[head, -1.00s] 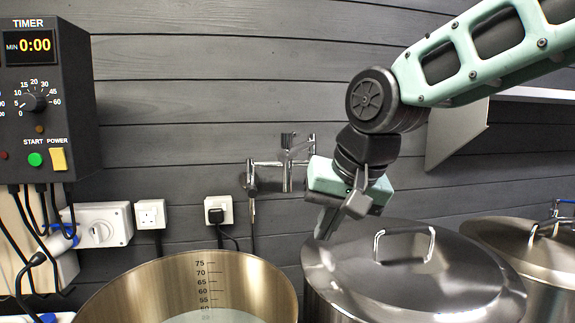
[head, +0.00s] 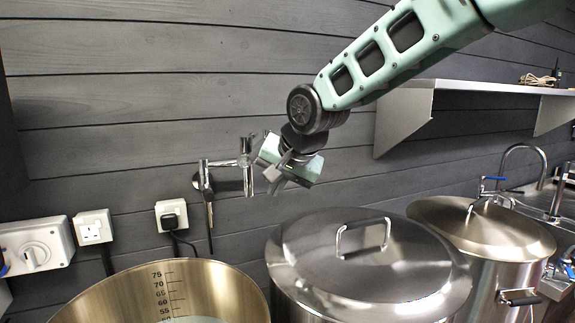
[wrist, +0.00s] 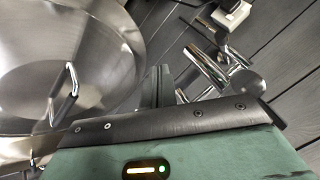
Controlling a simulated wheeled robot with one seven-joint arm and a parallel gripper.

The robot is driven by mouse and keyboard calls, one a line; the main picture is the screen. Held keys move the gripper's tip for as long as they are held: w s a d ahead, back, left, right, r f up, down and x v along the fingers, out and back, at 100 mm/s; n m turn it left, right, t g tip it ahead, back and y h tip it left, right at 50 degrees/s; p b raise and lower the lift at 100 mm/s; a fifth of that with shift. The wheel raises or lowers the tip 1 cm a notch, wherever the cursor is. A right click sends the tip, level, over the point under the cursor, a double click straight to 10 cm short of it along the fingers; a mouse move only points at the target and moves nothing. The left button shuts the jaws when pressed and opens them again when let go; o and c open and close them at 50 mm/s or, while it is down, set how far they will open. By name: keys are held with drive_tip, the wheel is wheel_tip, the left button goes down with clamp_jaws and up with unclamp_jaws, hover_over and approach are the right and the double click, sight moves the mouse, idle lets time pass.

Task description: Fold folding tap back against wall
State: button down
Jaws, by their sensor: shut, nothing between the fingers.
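The chrome folding tap (head: 228,162) is on the dark plank wall, above and to the left of the lidded pot. Its mount is at the left; its jointed arm reaches right to an upright pipe section. A thin lever hangs below the mount. My gripper (head: 275,188) is just right of the tap's outer end, pointing down, its fingers closed and empty. In the wrist view, the chrome tap (wrist: 206,68) lies right of my fingers (wrist: 156,86), with a small gap in the picture. I cannot tell whether they touch. My gripper hides part of the tap's outer end.
A large lidded steel pot (head: 300,275) stands below my gripper. An open pot (head: 120,300) with a volume scale is at lower left. Wall sockets (head: 171,214) sit left of the tap. A metal shelf (head: 403,115) is on the wall at right, near my arm.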

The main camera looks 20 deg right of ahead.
drive_tip(key=shift+w+a+r+p, duration=0.1)
drive_tip(key=shift+w+a+p, duration=0.1)
drive_tip(key=shift+w+a, duration=0.4)
drive_tip(key=shift+w+a+r+p, duration=0.15)
drive_tip(key=shift+w+a, duration=0.2)
drive_tip(key=shift+a, duration=0.3)
drive_tip(key=shift+f, duration=0.15)
